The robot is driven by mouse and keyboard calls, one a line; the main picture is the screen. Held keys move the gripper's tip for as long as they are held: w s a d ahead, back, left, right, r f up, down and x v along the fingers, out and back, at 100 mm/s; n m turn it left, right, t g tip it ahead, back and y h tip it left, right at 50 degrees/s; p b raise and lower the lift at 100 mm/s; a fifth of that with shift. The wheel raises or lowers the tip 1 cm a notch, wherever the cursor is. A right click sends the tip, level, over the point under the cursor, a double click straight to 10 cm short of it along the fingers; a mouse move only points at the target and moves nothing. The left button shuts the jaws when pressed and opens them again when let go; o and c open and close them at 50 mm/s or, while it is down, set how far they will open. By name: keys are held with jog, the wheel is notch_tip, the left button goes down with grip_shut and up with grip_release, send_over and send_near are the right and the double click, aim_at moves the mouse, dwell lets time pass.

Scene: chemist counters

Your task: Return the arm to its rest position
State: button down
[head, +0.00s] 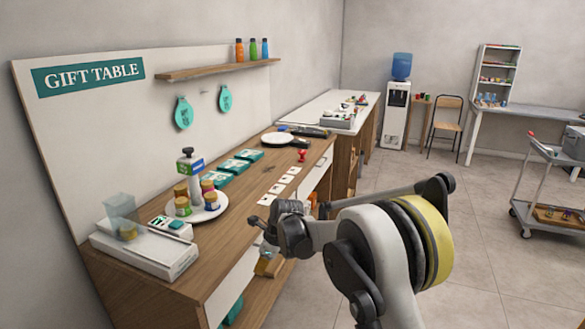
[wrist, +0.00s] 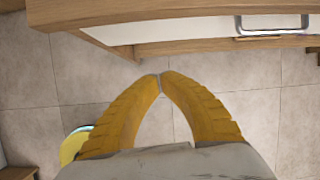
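My arm (head: 385,250) reaches across the front of the wooden gift table counter (head: 215,265), with its wrist beside the counter's front edge in the head view. In the wrist view the two yellow fingers of my gripper (wrist: 159,77) meet at their tips. Only floor shows in the gap between them, so the gripper is shut and empty. The fingers point toward the counter's edge (wrist: 190,12) and a drawer front. In the head view I cannot clearly make out the fingertips.
A trolley (head: 545,185) stands at the right. Tiled floor (head: 480,260) between is clear.

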jog(key=s+d+r+n+t+h, duration=0.1)
jog(key=s+d+r+n, duration=0.4)
jog(key=s+d+r, duration=0.35)
jog(key=s+d+r+n+t+h, duration=0.15)
jog(key=s+d+r+n, duration=0.35)
jog(key=d+r, duration=0.55)
jog(key=s+d+n+t, duration=0.1)
jog(key=s+d+n, duration=0.4)
jog(key=s, duration=0.5)
jog(key=s+d+n+t+h, duration=0.1)
jog(key=s+d+n, duration=0.4)
jog(key=s, duration=0.5)
jog(key=d, duration=0.2)
jog(key=shift+s+d+f+n+t, duration=0.3)
jog(key=shift+s+f+n+t, duration=0.05)
jog(key=shift+f+n, duration=0.05)
jog(key=shift+h, duration=0.25)
